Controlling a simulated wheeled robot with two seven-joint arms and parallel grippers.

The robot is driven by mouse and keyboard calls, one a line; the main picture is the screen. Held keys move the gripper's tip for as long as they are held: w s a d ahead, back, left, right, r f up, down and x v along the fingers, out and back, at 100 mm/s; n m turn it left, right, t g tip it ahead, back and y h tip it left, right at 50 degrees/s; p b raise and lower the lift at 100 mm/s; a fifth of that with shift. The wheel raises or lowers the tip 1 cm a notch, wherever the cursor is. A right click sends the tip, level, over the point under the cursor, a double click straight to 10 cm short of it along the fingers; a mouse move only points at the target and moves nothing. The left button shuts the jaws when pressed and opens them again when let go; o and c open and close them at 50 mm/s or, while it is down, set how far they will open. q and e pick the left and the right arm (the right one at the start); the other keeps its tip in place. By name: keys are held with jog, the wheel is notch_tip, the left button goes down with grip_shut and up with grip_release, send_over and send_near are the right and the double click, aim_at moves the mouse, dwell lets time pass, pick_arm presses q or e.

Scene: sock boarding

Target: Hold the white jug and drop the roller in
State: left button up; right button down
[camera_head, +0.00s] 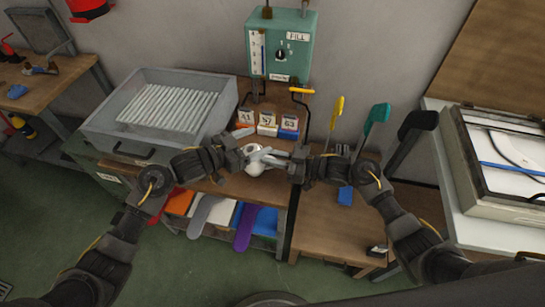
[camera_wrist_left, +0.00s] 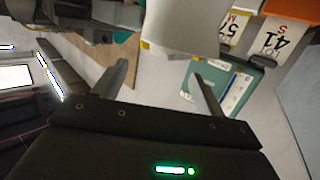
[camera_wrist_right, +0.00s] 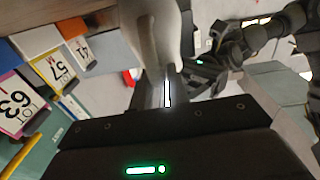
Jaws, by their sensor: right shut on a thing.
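The white jug (camera_head: 255,165) is between my two grippers above the middle bench in the head view. My right gripper (camera_head: 297,160) is shut on a smooth white part of the jug, which rises beyond the fingers in the right wrist view (camera_wrist_right: 158,38). My left gripper (camera_head: 243,156) is close to the jug's left side. Its fingers are apart with nothing between them in the left wrist view (camera_wrist_left: 160,88); a pale surface (camera_wrist_left: 180,22), probably the jug, lies beyond them. I cannot make out a separate roller.
A grey tray (camera_head: 100,127) with several white rods (camera_head: 165,107) stands left. A teal machine (camera_head: 280,45) is on the wall. Numbered cards (camera_head: 267,119) stand on small bins behind the jug. An open case (camera_head: 470,165) is at right.

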aim_at(254, 149)
pick_arm(q)
notch_tip(254, 149, up, 10)
dwell(0.6)
dwell(0.4)
pick_arm(e)
jog(key=c, duration=1.3)
grip_release()
jog(key=shift+d, duration=0.1)
jog(key=v, duration=1.2)
